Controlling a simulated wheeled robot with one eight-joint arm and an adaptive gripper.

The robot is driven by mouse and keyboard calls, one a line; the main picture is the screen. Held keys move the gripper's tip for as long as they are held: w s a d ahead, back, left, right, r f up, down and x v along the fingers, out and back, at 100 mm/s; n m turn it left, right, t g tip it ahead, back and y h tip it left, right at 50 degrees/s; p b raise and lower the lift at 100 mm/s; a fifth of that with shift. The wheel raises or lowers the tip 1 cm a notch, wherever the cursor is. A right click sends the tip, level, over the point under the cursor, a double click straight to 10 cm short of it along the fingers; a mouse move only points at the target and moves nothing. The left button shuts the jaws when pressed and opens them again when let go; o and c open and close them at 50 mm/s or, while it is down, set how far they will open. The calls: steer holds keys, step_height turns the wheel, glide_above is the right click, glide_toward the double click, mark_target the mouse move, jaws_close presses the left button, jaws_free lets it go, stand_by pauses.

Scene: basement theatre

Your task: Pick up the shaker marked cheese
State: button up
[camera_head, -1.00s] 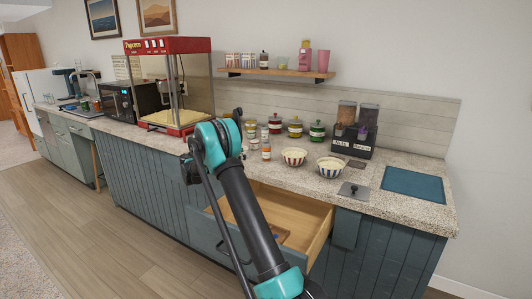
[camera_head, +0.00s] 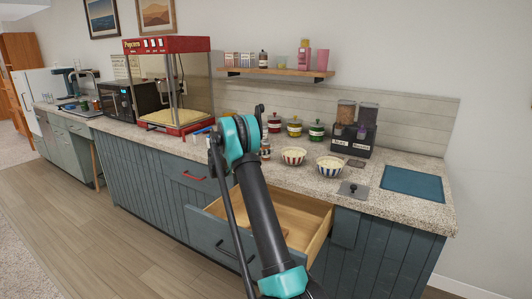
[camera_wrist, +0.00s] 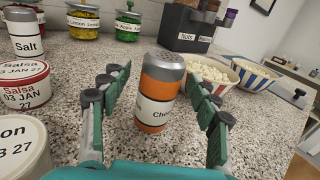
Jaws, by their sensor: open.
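The cheese shaker (camera_wrist: 157,95) is an orange cylinder with a silver lid and a white label that reads "Che...". It stands on the speckled counter in the wrist view, between the two open fingers of my gripper (camera_wrist: 155,105), with a gap on each side. In the head view part of the shaker (camera_head: 265,151) shows just right of my arm. The rest of my gripper there is mostly hidden behind my own arm. A white salt shaker (camera_wrist: 26,36) with a silver lid stands to the left in the wrist view.
Striped popcorn bowls (camera_head: 293,156) stand just right of the shaker, with jars (camera_head: 294,128) and a dispenser (camera_head: 352,138) behind. An open drawer (camera_head: 318,222) juts out below the counter.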

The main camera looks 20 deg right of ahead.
steer(key=shift+d, duration=0.25)
steer(key=c, duration=1.3)
steer(key=shift+r, duration=0.1)
